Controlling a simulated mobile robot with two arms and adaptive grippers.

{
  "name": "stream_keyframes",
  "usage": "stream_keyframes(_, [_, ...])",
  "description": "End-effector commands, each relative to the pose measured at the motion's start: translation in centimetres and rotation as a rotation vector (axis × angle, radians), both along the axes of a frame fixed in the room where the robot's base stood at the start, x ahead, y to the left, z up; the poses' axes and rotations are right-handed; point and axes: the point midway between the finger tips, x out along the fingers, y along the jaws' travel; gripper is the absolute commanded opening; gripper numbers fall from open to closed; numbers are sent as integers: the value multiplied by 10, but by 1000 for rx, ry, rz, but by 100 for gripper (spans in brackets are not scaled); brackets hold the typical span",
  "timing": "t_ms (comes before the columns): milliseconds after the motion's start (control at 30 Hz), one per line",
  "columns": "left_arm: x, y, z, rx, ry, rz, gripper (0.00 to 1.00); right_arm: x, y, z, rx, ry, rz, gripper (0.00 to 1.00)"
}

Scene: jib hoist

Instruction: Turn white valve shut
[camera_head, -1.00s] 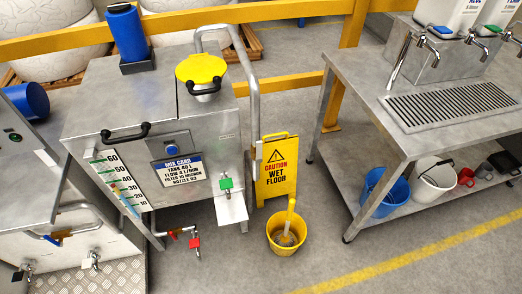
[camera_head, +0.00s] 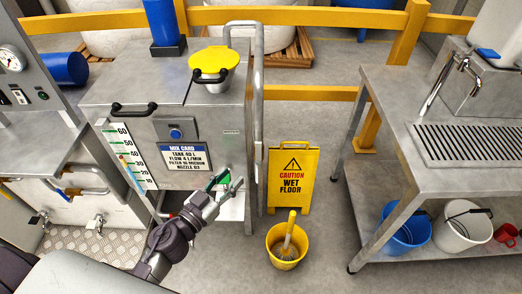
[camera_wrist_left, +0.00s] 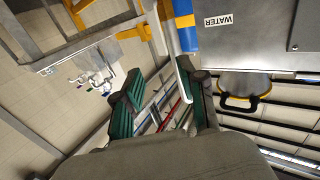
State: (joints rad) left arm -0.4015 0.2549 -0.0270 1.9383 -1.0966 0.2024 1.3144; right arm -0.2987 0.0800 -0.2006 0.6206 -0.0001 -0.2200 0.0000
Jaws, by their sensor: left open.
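Two small taps stand low at the left in the head view, over the checkered plate. The right one (camera_head: 98,221) has a pale handle and looks like the white valve; the left one (camera_head: 42,222) looks dark. My right gripper is out of view.
The steel tank (camera_head: 105,92) with a yellow lid stands beside the left cabinet. A yellow wet floor sign (camera_head: 292,195) and yellow bucket (camera_head: 284,262) stand right of it. A steel table (camera_head: 385,105) is at the right.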

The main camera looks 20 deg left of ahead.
Motion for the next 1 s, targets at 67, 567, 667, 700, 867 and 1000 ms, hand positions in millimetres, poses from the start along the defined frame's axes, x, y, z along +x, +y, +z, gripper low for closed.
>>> stream_keyframes(67, [15, -4, 4, -1, -4, 1, 41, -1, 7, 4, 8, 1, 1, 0])
stream_keyframes(567, [105, -33, 0, -2, 0, 2, 41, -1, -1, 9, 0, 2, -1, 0])
stream_keyframes(667, [114, -36, 0, 0, 0, 2, 41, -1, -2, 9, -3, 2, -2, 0])
stream_keyframes(700, [116, -37, 0, 0, 0, 2, 41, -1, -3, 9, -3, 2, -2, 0])
stream_keyframes(867, [119, -38, 0, -2, 1, 2, 41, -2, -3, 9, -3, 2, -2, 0])
stream_keyframes(1000, [119, -38, 0, -2, 1, 2, 41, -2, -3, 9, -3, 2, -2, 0])
